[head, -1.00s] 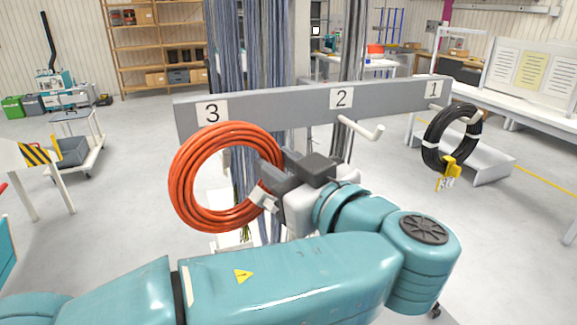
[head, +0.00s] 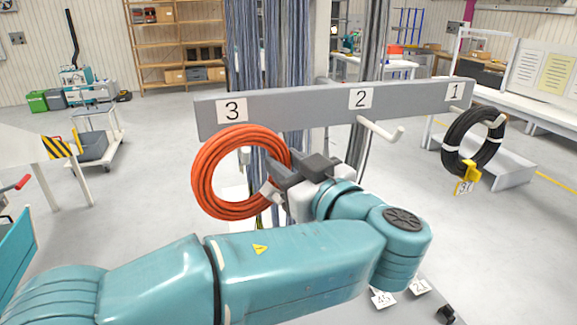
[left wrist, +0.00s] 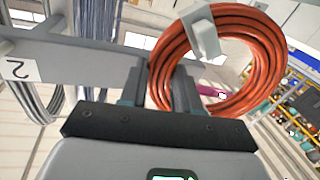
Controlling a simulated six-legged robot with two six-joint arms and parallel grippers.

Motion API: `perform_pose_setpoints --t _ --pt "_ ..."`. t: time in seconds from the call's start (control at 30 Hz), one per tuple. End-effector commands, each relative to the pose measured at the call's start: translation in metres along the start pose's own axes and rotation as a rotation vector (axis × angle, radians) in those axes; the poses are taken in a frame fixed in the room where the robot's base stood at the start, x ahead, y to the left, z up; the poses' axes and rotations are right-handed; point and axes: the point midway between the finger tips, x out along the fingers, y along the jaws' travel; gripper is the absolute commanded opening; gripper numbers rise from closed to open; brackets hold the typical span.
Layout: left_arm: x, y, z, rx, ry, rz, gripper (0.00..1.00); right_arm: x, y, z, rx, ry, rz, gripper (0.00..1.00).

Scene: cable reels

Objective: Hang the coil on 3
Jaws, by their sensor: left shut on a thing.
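The orange-red coil (head: 205,180) is held upright in front of the grey rail (head: 300,108), just below the label 3 (head: 232,110). My left gripper (head: 282,176) is shut on the coil's right side. My right gripper is not in view.
The peg under label 2 (head: 382,130) is empty and sticks out toward me. A black coil (head: 470,140) with a yellow tag hangs under label 1 (head: 455,90).

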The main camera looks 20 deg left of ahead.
Motion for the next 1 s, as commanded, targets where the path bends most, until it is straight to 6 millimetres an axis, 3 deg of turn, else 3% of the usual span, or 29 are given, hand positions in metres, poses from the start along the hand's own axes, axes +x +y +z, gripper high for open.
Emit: perform_pose_setpoints --t 0.4,0.43,0.5,0.7,0.73,0.8,0.83,1.0 --pt "0.0001 -0.0004 0.0014 -0.001 0.002 0.000 0.00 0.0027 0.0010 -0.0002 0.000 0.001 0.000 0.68" --pt "0.0001 -0.0004 0.0014 -0.001 0.002 0.000 0.41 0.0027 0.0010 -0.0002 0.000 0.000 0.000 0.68" --pt "0.0001 -0.0004 0.0015 -0.001 0.001 0.000 0.61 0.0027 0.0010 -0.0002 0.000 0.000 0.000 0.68" --pt "0.0001 -0.0004 0.0019 0.000 0.001 0.000 0.61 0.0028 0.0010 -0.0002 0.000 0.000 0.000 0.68" --pt "0.0001 -0.0004 0.0027 0.000 -0.001 0.000 0.68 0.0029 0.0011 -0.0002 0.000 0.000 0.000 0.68" --pt "0.0001 -0.0004 0.0027 0.001 -0.001 0.000 0.90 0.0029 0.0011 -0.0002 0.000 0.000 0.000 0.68" --pt "0.0001 -0.0004 0.0027 0.001 -0.001 0.000 0.95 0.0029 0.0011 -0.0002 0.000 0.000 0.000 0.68" --pt "0.0001 -0.0004 0.0025 0.001 0.000 0.000 0.95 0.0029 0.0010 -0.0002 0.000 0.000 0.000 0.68"
